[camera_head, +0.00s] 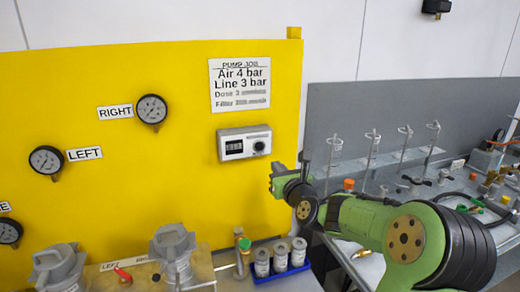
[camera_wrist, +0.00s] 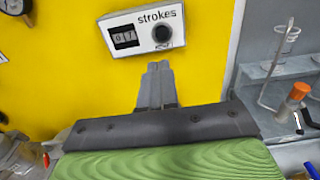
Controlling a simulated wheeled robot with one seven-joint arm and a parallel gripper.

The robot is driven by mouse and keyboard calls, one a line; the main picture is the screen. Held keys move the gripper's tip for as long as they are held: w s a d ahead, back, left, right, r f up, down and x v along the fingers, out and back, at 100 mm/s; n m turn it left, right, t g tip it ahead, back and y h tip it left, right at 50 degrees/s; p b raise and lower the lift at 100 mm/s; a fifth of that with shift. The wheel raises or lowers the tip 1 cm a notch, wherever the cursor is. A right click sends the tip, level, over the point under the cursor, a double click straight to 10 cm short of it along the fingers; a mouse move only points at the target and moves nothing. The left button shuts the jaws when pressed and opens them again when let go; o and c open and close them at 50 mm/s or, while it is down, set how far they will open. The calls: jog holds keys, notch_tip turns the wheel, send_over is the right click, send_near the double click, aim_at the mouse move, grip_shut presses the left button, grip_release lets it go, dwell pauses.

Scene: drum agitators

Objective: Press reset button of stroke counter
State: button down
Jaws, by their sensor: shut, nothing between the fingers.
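The stroke counter (camera_head: 226,134) is a small white box on the yellow panel, with a dark display on its left and a round dark reset button (camera_head: 259,146) on its right. In the wrist view the counter (camera_wrist: 118,24) is labelled "strokes" and its display reads 07. The button (camera_wrist: 163,34) shows unobstructed there. My gripper (camera_wrist: 158,68) is shut and empty, its fingertips appearing just below the button in the picture. I cannot tell the exact gap, but no contact shows. In the head view my wrist is right of and below the counter; the fingertips are hard to make out.
Gauges (camera_head: 151,109) are on the panel's left, and a paper sign (camera_head: 239,84) hangs above the counter. Below stand grey pump parts (camera_head: 172,246) and a blue rack of containers (camera_head: 282,271). A bench with wire holders (camera_head: 371,150) and hoses lies right.

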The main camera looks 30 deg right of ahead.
aim_at(259, 147)
jog(key=p+x, duration=0.1)
jog(key=x, duration=0.6)
jog(key=p+x, duration=0.1)
jog(key=x, duration=0.6)
jog(key=shift+w+d+f, duration=0.1)
jog(key=shift+f, duration=0.1)
